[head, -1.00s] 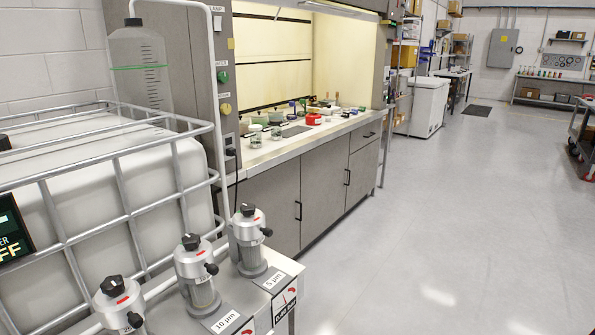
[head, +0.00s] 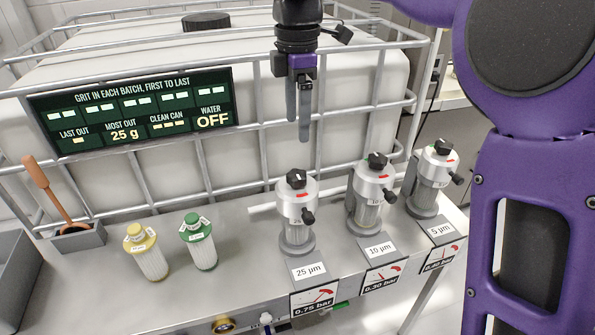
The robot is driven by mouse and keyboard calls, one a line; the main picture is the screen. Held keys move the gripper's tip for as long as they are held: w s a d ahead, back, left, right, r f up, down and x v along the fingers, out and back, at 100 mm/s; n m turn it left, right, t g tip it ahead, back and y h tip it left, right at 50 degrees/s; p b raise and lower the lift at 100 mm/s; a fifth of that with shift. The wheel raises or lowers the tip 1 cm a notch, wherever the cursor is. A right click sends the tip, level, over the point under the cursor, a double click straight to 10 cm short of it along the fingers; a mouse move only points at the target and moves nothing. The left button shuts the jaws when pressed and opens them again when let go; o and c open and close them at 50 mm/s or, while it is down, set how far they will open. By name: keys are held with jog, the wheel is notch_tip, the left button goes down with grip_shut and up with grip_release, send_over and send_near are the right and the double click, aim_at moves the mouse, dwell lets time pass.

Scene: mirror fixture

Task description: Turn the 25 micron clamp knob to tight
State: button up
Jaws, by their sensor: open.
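The 25 µm filter housing (head: 298,236) is a grey metal cylinder standing on the bench, left of two similar housings. It has a black knob (head: 296,178) on top with a red mark below it, and a black side knob (head: 308,217) at its right. I cannot tell which of these is the clamp knob, nor read its setting. Its label (head: 310,270) reads 25 µm, with a 0.75 bar gauge plate (head: 314,298) below. My gripper (head: 298,128) points down above the top knob in the picture, apart from it. It is open and empty.
The 10 µm (head: 371,195) and 5 µm (head: 432,180) housings stand close at the right. Yellow (head: 147,252) and green-capped (head: 199,241) cartridges stand left. A caged white tank (head: 120,185) and display panel (head: 133,110) are behind. My purple arm covers the right side.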

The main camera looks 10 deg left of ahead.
aim_at(297, 173)
notch_tip(297, 173, down, 12)
jog(key=b, duration=0.2)
jog(key=shift+w+f+b, duration=0.1)
jog(key=shift+f+b, duration=0.1)
jog(key=shift+b, duration=0.1)
grip_shut()
